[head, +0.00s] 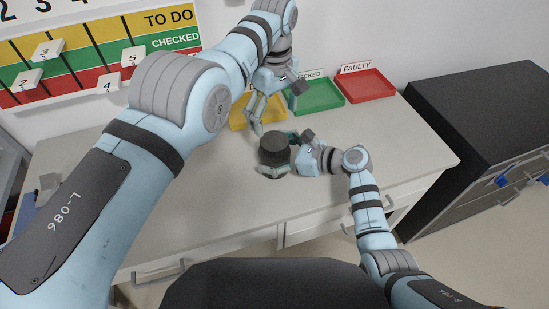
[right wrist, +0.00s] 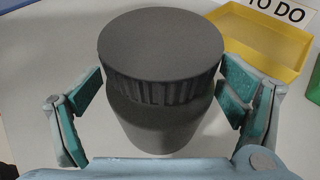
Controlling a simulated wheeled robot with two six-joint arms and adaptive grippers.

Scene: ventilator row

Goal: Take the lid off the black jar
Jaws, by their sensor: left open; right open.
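The black jar (head: 275,170) stands upright on the table with its wide, dark, ridged lid (head: 273,146) on. In the right wrist view the lid (right wrist: 160,45) fills the upper middle, above the narrower, dark grey jar body (right wrist: 155,125). My right gripper (head: 277,154) is open, with one finger on either side of the jar; in the right wrist view (right wrist: 160,108) gaps show between the fingers and the jar body. My left gripper (head: 277,108) is open and empty, above and behind the jar, near the trays.
A yellow tray (head: 238,124), partly hidden by my left gripper, a green tray (head: 318,96) and a red tray (head: 369,87) stand along the back. A dark cabinet (head: 480,115) is at right. The table (head: 220,210) is clear in front of the jar.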

